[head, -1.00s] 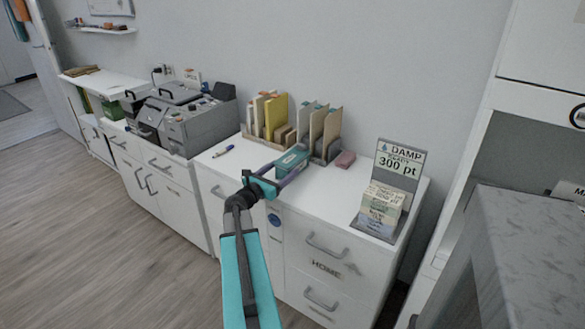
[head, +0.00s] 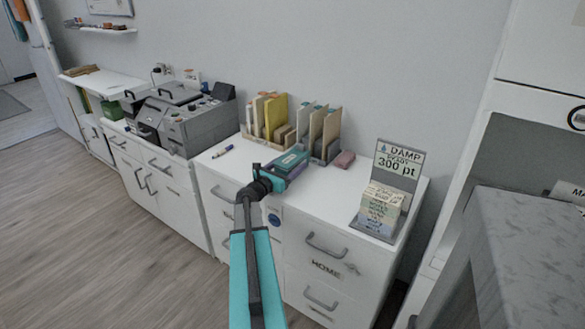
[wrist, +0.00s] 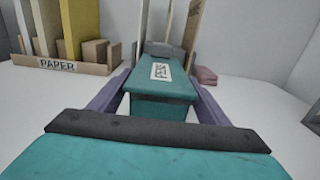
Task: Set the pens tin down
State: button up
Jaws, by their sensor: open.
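The pens tin (head: 291,159) is a teal box with a white label on top. It rests on the white desk top, in front of the grey file rack. In the wrist view the tin (wrist: 160,88) lies straight ahead, its near end facing me. My gripper (head: 285,167) is open, with one purple finger on each side of the tin. In the wrist view the gripper (wrist: 159,92) shows narrow gaps beside the tin's near end. Whether the far parts of the fingers touch it is hidden.
A paper rack (head: 258,139) stands behind left and a grey file rack (head: 321,150) right behind the tin. A pink block (head: 345,159) lies to the right. A pen (head: 223,152) lies left. A DAMP sign stand (head: 397,184) is at the right end. The desk between is clear.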

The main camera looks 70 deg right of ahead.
aim_at(289, 159)
jog(key=shift+c, duration=0.4)
jog(key=c, duration=1.2)
jog(key=shift+c, duration=0.2)
jog(key=shift+r, duration=0.1)
jog(key=shift+r, duration=1.6)
jog(key=s+a, duration=0.1)
jog(key=a, duration=0.2)
jog(key=s+a, duration=0.2)
jog(key=a, duration=0.1)
jog(key=s+a+r+b, duration=0.1)
jog(key=a, duration=0.3)
jog(key=shift+s+r, duration=0.1)
jog(key=shift+s, duration=0.25)
jog(key=a+p, duration=0.1)
jog(key=p, duration=0.2)
jog(key=s+a+p, duration=0.1)
jog(key=p, duration=0.3)
jog(key=shift+s+a+r+p, duration=0.1)
jog(key=shift+a+r+p, duration=0.15)
jog(key=shift+r+p, duration=0.1)
